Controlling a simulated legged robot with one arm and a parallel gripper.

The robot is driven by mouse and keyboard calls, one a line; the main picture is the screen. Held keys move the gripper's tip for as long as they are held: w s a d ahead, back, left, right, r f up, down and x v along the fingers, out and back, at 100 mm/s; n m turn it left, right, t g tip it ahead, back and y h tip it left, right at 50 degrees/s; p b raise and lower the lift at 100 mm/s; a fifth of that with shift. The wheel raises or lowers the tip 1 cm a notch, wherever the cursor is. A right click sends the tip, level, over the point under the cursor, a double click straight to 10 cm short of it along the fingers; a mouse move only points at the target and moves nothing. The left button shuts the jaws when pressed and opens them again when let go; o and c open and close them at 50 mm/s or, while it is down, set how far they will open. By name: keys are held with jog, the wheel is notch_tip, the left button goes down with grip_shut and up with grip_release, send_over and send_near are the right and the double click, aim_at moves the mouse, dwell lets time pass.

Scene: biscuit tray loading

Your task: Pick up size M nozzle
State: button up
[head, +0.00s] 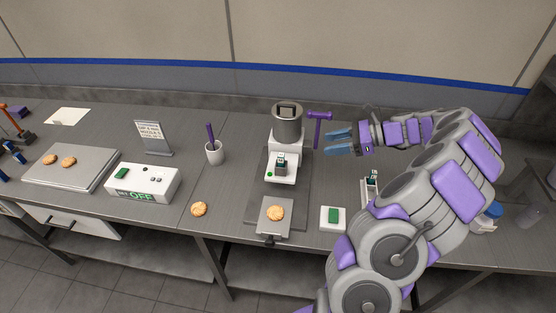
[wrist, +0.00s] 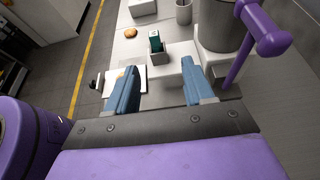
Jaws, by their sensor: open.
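My gripper (head: 328,142) is open and empty, above the counter to the right of the grey hopper machine (head: 287,122). Its two blue fingers also show apart in the wrist view (wrist: 160,67). A small dark nozzle-like block with a green face (head: 281,163) sits on the machine below the hopper; it seems to show beyond the fingertips in the wrist view (wrist: 156,46). Another small piece with a dark green mark (head: 372,180) stands on the counter to the right, partly hidden by my arm. I cannot read any size letter.
A purple lever (head: 319,117) sticks out of the machine's right side, close to my fingers. A biscuit (head: 276,213) lies on the plate in front. A white pad with a green button (head: 333,217), a loose biscuit (head: 199,209) and a cup (head: 214,153) stand around.

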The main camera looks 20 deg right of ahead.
jog(key=b, duration=0.2)
send_near(281, 155)
jog(key=x, duration=0.4)
jog(key=shift+w+a, duration=0.25)
jog(key=shift+a, duration=0.05)
jog(key=shift+w+f, duration=0.15)
jog(key=shift+w+d+f+b, duration=0.15)
jog(key=shift+d+b, duration=0.15)
jog(key=shift+b, duration=0.05)
jog(key=shift+w+a+f, duration=0.1)
jog(key=shift+a+f, duration=0.1)
jog(key=shift+f, duration=0.05)
jog(key=x, duration=0.1)
jog(key=b+x, duration=0.1)
jog(key=x, duration=0.1)
jog(key=b+x, duration=0.1)
jog(key=x, duration=0.1)
jog(key=shift+s+a, duration=0.25)
jog(key=shift+a, duration=0.2)
jog(key=shift+d, duration=0.25)
jog(key=shift+c, duration=0.3)
jog(key=shift+d, duration=0.35)
jog(key=c, duration=0.3)
jog(key=shift+a, duration=0.3)
grip_shut()
